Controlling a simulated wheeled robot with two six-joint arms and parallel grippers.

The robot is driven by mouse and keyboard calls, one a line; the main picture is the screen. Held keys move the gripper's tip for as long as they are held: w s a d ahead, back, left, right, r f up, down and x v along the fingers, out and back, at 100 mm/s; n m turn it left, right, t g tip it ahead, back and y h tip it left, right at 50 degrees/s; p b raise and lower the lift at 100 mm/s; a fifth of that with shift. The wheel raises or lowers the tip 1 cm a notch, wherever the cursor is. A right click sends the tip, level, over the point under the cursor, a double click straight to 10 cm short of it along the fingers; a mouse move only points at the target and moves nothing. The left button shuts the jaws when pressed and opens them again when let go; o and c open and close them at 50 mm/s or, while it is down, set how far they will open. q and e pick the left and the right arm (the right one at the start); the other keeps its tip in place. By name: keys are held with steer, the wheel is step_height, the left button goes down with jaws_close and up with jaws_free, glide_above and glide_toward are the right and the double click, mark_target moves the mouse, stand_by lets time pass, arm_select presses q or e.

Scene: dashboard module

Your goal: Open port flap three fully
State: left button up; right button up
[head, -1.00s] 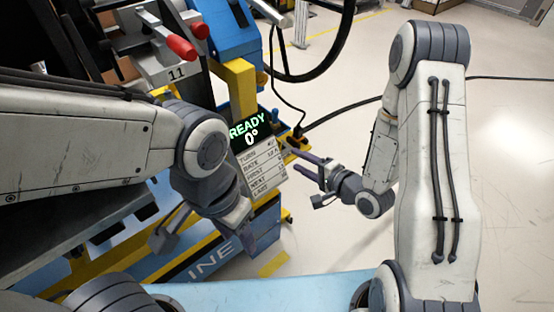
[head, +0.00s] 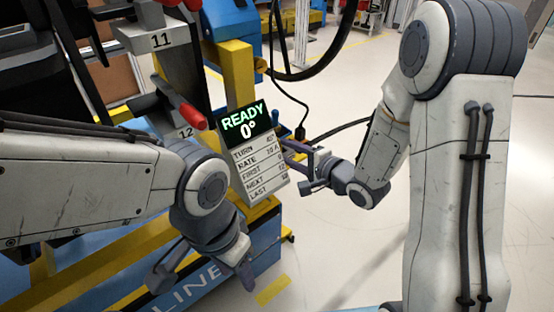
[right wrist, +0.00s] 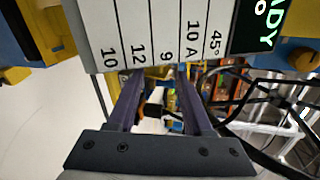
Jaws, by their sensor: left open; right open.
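No port flap marked three can be made out in either view. My left gripper (head: 205,272) is open and empty, low in front of the blue and yellow machine base. My right gripper (head: 290,163) is open, at the right edge of the display panel (head: 262,177). In the right wrist view, my right gripper's fingers (right wrist: 159,76) are apart, with nothing held between them. The display panel (right wrist: 165,30) fills the top of that view and overlaps the fingertips. The panel reads READY and 0°, with TURN, RATE, FIRST, NEXT and LAST lines.
A yellow post (head: 236,72) rises behind the panel. Black cables (head: 290,98) hang behind it. Pale floor at right is open.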

steer(key=shift+b+x, duration=0.45)
steer(key=shift+x, duration=1.9)
steer(key=shift+c, duration=0.2)
jaws_close()
steer(key=shift+s+a+f+n, duration=0.15)
steer(key=shift+s+a+n, duration=0.15)
steer(key=shift+n, duration=0.3)
steer(key=shift+o, duration=0.2)
jaws_free()
